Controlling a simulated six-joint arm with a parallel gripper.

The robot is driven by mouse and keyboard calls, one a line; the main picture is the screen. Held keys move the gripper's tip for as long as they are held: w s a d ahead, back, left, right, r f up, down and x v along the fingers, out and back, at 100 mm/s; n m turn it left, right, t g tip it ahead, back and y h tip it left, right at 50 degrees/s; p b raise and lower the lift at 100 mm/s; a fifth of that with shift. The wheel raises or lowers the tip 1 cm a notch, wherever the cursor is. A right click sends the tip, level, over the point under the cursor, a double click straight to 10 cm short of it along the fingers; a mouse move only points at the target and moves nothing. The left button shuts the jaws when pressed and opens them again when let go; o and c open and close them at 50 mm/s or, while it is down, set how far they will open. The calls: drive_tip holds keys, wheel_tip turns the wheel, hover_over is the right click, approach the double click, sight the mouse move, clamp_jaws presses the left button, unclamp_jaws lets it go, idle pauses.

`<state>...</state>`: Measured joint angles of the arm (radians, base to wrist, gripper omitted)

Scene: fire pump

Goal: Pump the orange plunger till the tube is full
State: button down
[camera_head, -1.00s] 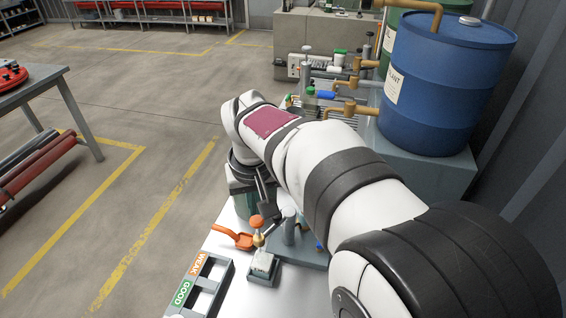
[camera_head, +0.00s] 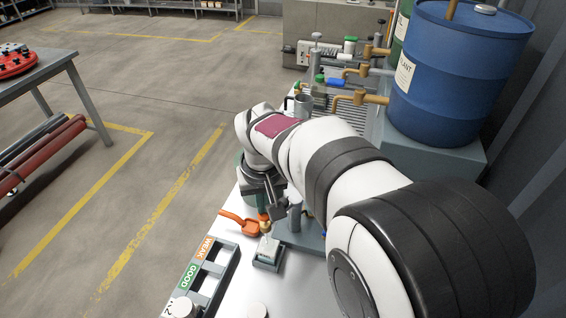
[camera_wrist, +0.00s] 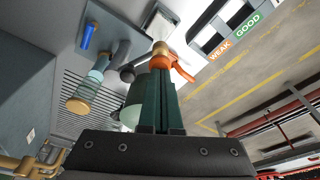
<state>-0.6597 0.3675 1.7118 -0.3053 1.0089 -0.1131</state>
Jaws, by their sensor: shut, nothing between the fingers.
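The orange plunger (camera_head: 264,217) stands above a brass ball and a small pale block in a dark tray. My gripper (camera_head: 263,205) is shut and empty, pointing down with its fingertips at the plunger's top. In the wrist view the dark green fingers (camera_wrist: 157,90) are together, with their tips against or just above the orange plunger top (camera_wrist: 160,62); I cannot tell which. A clear bluish cylinder with an amber end (camera_wrist: 90,85), possibly the tube, shows left of the fingers; its fill level is unclear. My arm hides part of the pump area.
An orange scoop (camera_head: 236,221) lies close left of the plunger. A rack labelled WEAK and GOOD (camera_head: 218,270) is at the front left of the white table. A blue drum (camera_head: 460,75) and brass taps stand behind. A metal mug (camera_head: 301,105) stands near my arm.

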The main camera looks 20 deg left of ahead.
drive_tip(key=shift+f, duration=0.8)
drive_tip(key=shift+r, duration=2.85)
wheel_tip(320, 180, up, 6)
